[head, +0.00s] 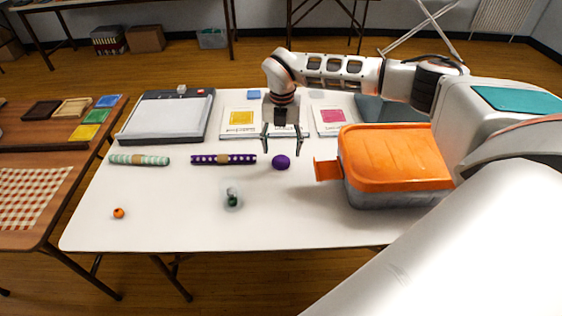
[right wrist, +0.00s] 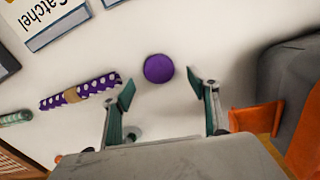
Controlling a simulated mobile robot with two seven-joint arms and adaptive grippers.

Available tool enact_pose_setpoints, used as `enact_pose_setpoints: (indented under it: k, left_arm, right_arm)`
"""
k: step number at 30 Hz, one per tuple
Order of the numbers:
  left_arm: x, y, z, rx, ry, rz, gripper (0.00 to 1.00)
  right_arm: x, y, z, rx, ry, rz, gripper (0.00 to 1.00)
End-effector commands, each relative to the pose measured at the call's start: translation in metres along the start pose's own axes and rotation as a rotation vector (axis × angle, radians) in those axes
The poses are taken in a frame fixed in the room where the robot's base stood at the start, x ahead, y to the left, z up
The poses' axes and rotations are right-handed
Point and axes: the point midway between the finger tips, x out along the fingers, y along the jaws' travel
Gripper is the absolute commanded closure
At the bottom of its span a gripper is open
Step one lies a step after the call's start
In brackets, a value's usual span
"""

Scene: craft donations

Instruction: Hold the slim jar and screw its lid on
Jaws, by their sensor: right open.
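A small clear jar (head: 232,198) with something dark green in it stands on the white table in the head view. It is too small to tell whether a lid is on it, and I make out no separate lid. In the right wrist view, a small greenish-grey shape (right wrist: 133,133) beside one finger may be the jar, partly hidden. My right gripper (head: 282,140) is open and empty, pointing down above the table, farther back than the jar and to its right. It also shows in the right wrist view (right wrist: 160,92). My left gripper is not in view.
A purple ball (head: 281,162) lies near my right gripper. A purple dotted roll (head: 205,159), a mint roll (head: 150,160) and an orange ball (head: 118,213) lie leftward. A paper trimmer (head: 165,117) stands behind. A bin with an orange lid (head: 395,152) fills the right. The front middle is clear.

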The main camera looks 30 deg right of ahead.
Motion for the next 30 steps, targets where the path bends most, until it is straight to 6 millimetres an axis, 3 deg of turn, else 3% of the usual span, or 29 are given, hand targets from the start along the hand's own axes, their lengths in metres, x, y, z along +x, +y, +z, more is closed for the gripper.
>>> enact_pose_setpoints:
  k: [8, 19, 23, 30]
  left_arm:
    - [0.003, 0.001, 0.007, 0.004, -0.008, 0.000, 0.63]
    - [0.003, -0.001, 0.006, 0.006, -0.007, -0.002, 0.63]
    - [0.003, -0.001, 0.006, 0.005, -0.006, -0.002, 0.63]
    - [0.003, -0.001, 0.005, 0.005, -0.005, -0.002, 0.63]
  right_arm:
    - [0.041, 0.002, 0.000, 0.000, 0.002, -0.002, 0.41]
    - [0.043, 0.002, 0.001, 0.001, 0.000, -0.001, 0.41]
    - [0.043, 0.002, 0.001, 0.001, 0.000, -0.001, 0.69]
    - [0.043, 0.002, 0.001, 0.001, 0.001, -0.001, 0.71]
